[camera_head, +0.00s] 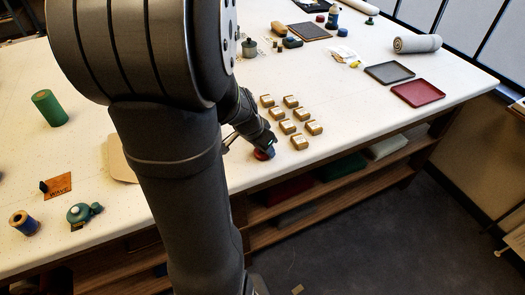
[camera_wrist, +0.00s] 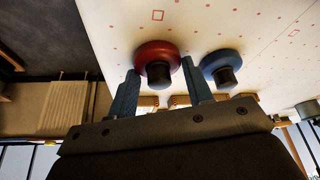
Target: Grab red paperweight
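The red paperweight (camera_wrist: 157,52) is a round red disc with a black knob, standing on the white table in the wrist view. My gripper (camera_wrist: 159,68) is open, with one blue finger to each side of the red paperweight's knob. The fingertips overlap the near edge of the disc in the picture; I cannot tell whether they touch it. In the head view a small part of the red paperweight (camera_head: 261,155) shows below my gripper (camera_head: 258,147), near the table's front edge; the arm hides the rest.
A blue paperweight (camera_wrist: 222,62) with a black knob stands close by, just right of the right finger in the wrist view. Several small tan boxes (camera_head: 288,127) stand in rows right of my gripper. A red tray (camera_head: 418,93) lies farther right. The table's front edge is near.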

